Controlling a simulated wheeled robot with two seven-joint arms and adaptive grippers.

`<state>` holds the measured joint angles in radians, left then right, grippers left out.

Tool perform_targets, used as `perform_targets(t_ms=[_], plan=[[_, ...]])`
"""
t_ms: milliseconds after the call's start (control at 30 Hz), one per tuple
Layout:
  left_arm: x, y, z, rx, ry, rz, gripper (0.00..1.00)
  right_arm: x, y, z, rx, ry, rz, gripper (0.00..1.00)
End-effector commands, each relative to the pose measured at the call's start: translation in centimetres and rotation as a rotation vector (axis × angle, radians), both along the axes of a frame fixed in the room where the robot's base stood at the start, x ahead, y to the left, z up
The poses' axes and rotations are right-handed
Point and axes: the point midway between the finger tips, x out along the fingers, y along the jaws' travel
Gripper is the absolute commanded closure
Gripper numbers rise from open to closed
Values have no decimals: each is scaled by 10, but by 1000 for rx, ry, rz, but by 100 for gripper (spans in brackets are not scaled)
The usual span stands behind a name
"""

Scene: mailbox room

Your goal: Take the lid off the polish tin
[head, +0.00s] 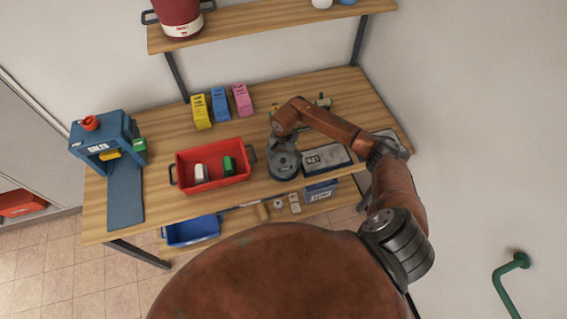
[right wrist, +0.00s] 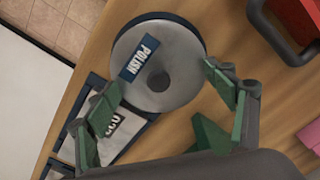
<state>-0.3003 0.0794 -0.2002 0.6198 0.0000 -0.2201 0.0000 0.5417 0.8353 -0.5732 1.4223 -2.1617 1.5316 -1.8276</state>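The polish tin (head: 284,170) is round and grey with a dark rim, standing on the wooden table right of the red tray. In the right wrist view its lid (right wrist: 180,65) is on top, with a dark blue POLISH label and a small dark knob in the middle. My right gripper (right wrist: 163,88) is open, its green-padded fingers apart on either side of the near half of the lid. I cannot tell whether they touch it. In the head view the right gripper (head: 284,146) is above the tin and hides its far part. My left gripper is not in view.
A red tray (head: 213,186) holding a white and a green item is left of the tin. A grey lettered box (head: 326,159) sits close on its right. Yellow, blue and pink packets stand behind. A blue device (head: 100,143) is at far left. A shelf (head: 270,22) overhangs the back.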

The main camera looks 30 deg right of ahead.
Motion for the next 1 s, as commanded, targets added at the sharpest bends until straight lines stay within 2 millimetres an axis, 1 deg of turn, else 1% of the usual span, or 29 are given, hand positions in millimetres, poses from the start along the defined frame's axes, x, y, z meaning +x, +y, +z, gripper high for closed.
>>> perform_targets(t_ms=[33, 200, 267, 700, 833, 867, 933, 967, 1000], plan=[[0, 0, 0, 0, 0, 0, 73, 0, 0, -1, -1, 1, 0, 34], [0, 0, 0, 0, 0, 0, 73, -1, 0, -2, 0, 1, 0, 46], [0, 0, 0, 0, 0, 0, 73, -1, 0, -3, 0, 2, 1, 49], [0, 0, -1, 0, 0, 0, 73, -3, 1, -6, -1, 6, 1, 51], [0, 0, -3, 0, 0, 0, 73, -3, 1, -3, -1, 6, 1, 52], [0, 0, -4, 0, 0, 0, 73, -3, 1, -2, -1, 6, 1, 57], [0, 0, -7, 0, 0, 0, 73, -3, 0, 3, -2, 5, 2, 76], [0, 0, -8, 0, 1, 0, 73, -3, 0, 7, -2, 5, 3, 95], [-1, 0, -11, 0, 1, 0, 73, -2, 0, 13, -2, 3, 2, 100]])
